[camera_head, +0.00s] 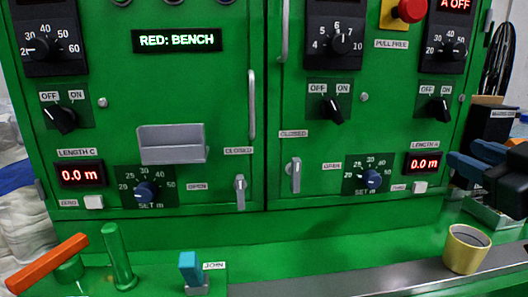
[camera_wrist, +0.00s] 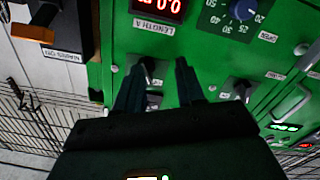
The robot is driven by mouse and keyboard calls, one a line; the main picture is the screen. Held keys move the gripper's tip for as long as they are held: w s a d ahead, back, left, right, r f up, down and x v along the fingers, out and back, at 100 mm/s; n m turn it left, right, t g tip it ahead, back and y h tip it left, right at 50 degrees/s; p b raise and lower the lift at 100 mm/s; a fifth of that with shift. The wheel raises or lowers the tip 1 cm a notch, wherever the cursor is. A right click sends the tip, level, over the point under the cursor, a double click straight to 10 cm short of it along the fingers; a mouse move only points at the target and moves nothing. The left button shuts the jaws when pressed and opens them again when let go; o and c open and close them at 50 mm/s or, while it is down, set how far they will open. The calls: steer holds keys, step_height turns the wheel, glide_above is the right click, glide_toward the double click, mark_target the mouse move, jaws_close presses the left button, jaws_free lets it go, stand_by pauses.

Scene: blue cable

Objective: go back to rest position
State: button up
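My gripper (camera_head: 464,155) is at the right edge of the head view, beside the length A display (camera_head: 424,163) in the picture. In the wrist view its two dark fingers (camera_wrist: 158,86) stand apart with nothing held between them. A black rotary switch (camera_wrist: 148,70) shows behind the gap between the fingers; whether they touch it I cannot tell. The wrist view is turned over, with the length A display (camera_wrist: 158,8) at the top. The rest of my arm is mostly outside the head view.
The green machine front (camera_head: 225,100) fills the middle, with knobs, switches and door handles. A yellow cup (camera_head: 467,249) stands on the ledge at lower right. An orange lever (camera_head: 47,263), a green post (camera_head: 118,255) and a blue lever (camera_head: 190,268) stand at lower left.

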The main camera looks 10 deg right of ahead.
steer(key=s+a+f+m+g, duration=0.1)
steer(key=s+a+f+m, duration=0.2)
steer(key=f, duration=0.4)
steer(key=s+a+f+h, duration=0.1)
steer(key=s+a+f, duration=0.2)
steer(key=s+f, duration=0.3)
steer(key=s+a+f+m+g, duration=0.1)
steer(key=s+a+f+m, duration=0.15)
steer(key=f, duration=0.55)
steer(key=s+a+f, duration=0.1)
steer(key=s+a, duration=0.1)
steer(key=s, duration=0.6)
steer(key=s+a+f+y, duration=0.1)
steer(key=s+a+f, duration=0.1)
steer(key=s, duration=0.6)
steer(key=s+a+f+n+g, duration=0.1)
steer(key=s+a, duration=0.2)
steer(key=s, duration=0.6)
steer(key=shift+a+f+y, duration=0.15)
steer(key=shift+f+y, duration=0.15)
steer(key=shift+f, duration=0.1)
